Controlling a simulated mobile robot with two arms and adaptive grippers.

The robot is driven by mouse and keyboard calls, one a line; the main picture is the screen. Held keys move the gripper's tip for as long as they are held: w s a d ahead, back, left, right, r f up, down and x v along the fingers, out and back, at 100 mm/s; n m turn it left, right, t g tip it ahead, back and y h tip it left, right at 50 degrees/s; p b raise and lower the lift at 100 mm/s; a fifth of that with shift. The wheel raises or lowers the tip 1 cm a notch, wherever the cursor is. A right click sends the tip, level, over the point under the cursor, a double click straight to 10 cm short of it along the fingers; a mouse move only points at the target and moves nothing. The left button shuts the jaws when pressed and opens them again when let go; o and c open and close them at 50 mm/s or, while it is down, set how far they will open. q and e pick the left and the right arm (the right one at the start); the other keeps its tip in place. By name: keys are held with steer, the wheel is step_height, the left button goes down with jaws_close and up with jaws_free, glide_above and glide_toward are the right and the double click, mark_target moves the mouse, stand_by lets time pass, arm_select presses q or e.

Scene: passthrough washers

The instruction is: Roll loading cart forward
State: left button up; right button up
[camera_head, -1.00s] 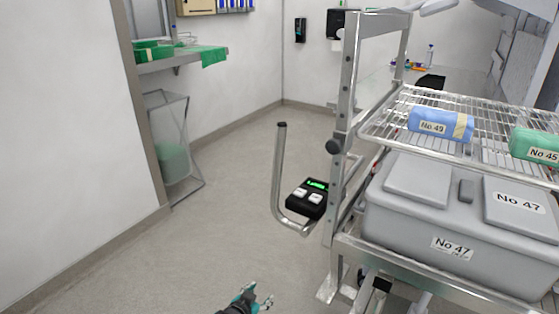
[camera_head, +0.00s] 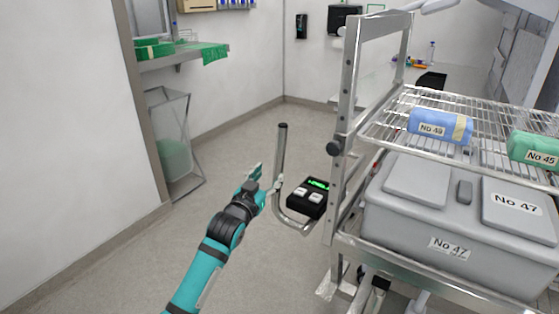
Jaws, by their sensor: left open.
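The loading cart (camera_head: 349,130) stands at the right, a metal frame with wire shelf and lower rack. A bent metal handle (camera_head: 281,150) rises from its left side, beside a black control box (camera_head: 309,198) with two pale buttons and a green display. My left gripper (camera_head: 267,180) is open just left of the handle's upright bar, its fingers close to it; I cannot tell whether they touch. The cart carries a grey bin (camera_head: 420,220) labelled No 47, a blue pack (camera_head: 440,125) labelled No 49 and a green pack (camera_head: 535,148) labelled No 45. My right gripper is not in view.
A wall shelf (camera_head: 180,58) with green trays and cloth is at the upper left. A clear bin holder (camera_head: 175,145) with a green bag stands below it. The grey floor (camera_head: 130,270) left of the cart is clear. A counter is behind the cart.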

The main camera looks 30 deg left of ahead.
mark_target(278, 164)
arm_select(q)
steer(key=w, duration=0.3)
steer(key=w+a, duration=0.1)
steer(key=w, duration=0.4)
steer(key=shift+w+a+p, duration=0.2)
steer(key=shift+w+p, duration=0.1)
steer(key=shift+w, duration=0.05)
jaws_close()
steer(key=shift+f, duration=0.1)
